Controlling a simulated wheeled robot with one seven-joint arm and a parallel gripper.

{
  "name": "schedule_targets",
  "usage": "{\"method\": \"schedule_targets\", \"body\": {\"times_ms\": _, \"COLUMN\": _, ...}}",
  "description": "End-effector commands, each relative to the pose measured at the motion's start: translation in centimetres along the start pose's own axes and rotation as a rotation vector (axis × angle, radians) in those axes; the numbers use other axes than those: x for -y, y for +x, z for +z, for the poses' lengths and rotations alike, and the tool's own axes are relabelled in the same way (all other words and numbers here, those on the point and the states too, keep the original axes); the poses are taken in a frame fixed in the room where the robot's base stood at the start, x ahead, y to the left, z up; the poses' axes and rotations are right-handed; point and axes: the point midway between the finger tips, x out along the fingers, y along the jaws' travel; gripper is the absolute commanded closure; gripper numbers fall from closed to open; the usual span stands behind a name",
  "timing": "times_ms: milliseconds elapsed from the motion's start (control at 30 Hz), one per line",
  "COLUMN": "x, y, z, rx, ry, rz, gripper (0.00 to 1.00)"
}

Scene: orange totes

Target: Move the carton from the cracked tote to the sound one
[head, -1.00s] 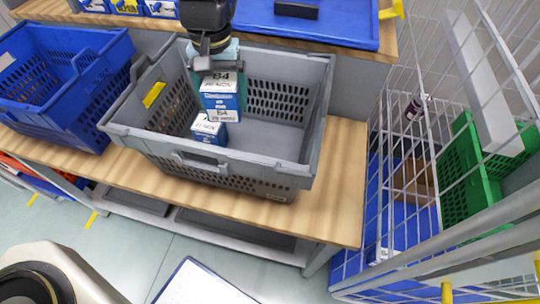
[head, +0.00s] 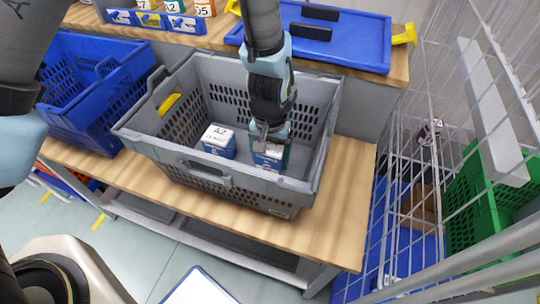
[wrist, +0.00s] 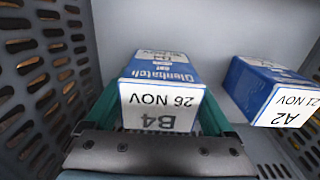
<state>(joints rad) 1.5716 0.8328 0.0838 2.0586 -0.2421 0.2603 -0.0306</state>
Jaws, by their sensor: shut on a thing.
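The grey tote (head: 232,181) stands on the wooden bench, with a yellow tag inside its left wall. My gripper (head: 271,138) reaches down into it and is shut on the blue-and-white carton labelled B4 26 NOV (head: 268,157). In the wrist view this carton (wrist: 163,88) sits between the two teal fingers, low in the tote. I cannot tell whether it touches the floor. A second blue-and-white carton labelled A2 (head: 219,141) stands on the tote floor, to the left and apart from it. The blue tote (head: 98,113) is at the left. I see no crack in either tote.
A blue tray (head: 340,36) with black items and several small boxes are on the shelf behind. A white wire cage (head: 410,190) with a green crate (head: 483,190) stands at the right. A strip of bare bench (head: 350,215) is right of the grey tote.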

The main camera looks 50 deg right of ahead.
Motion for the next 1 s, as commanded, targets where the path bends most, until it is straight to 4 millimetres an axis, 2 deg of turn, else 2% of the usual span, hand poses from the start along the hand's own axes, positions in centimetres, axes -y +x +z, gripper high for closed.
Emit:
{"method": "schedule_targets", "body": {"times_ms": 100, "x": 0.0, "y": 0.8, "z": -0.1, "rx": -0.001, "ry": -0.001, "rz": 0.001, "gripper": 0.88}}
{"method": "schedule_targets", "body": {"times_ms": 433, "x": 0.0, "y": 1.1, "z": -0.1, "rx": -0.002, "ry": -0.001, "rz": 0.001, "gripper": 0.88}}
{"method": "schedule_targets", "body": {"times_ms": 467, "x": 0.0, "y": 1.2, "z": 0.0, "rx": -0.001, "ry": -0.001, "rz": 0.001, "gripper": 0.12}}
{"method": "schedule_targets", "body": {"times_ms": 567, "x": 0.0, "y": 1.1, "z": 0.0, "rx": -0.001, "ry": -0.001, "rz": 0.001, "gripper": 0.00}}
{"method": "schedule_targets", "body": {"times_ms": 800, "x": 0.0, "y": 1.0, "z": 0.0, "rx": -0.001, "ry": -0.001, "rz": 0.001, "gripper": 0.00}}
{"method": "schedule_targets", "body": {"times_ms": 1000, "x": -0.1, "y": -0.3, "z": -0.1, "rx": -0.004, "ry": 0.000, "rz": 0.001, "gripper": 0.00}}
